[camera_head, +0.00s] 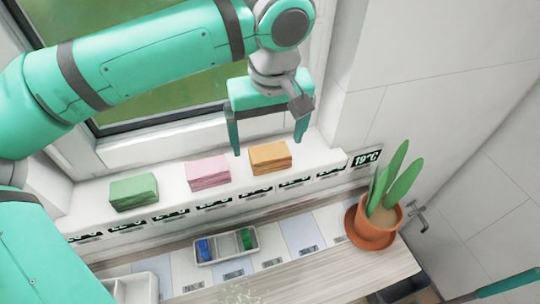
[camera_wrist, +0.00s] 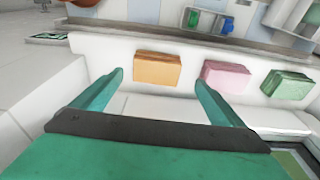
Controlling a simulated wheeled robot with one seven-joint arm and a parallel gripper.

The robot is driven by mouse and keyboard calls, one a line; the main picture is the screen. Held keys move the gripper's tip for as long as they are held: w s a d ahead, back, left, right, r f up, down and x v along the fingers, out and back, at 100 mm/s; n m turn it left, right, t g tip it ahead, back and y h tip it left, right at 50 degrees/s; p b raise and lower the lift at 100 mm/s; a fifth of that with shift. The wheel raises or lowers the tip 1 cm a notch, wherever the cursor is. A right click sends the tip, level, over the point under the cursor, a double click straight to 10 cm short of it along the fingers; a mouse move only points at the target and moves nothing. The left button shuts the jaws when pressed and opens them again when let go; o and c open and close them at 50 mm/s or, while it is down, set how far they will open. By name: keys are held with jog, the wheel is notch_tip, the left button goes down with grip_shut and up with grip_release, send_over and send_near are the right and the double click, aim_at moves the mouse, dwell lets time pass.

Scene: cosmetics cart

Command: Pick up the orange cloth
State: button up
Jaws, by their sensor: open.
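The orange cloth (camera_head: 270,157) is a folded stack at the right end of a row on the white ledge. My gripper (camera_head: 268,146) is open and empty, with its fingers pointing down above and around the area of the cloth in the head view. In the wrist view the orange cloth (camera_wrist: 158,68) lies ahead of the open fingers, in line with the gap between them and apart from them. The wrist view also shows my gripper (camera_wrist: 160,80) from behind.
A pink cloth (camera_head: 208,172) and a green cloth (camera_head: 134,192) lie to the left on the same white ledge (camera_head: 172,190). A potted plant (camera_head: 375,226) stands to the right. A small tray (camera_head: 226,258) with blue and green items sits below. A window is behind.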

aim_at(270, 152)
jog(key=shift+w+d+f, duration=0.1)
jog(key=shift+w+f, duration=0.05)
jog(key=shift+f, duration=0.8)
jog(key=shift+w+f, duration=0.2)
jog(key=shift+f, duration=0.8)
jog(key=shift+w+d+f, duration=0.1)
jog(key=shift+w+f, duration=0.05)
jog(key=shift+f, duration=0.8)
jog(key=c, duration=1.1)
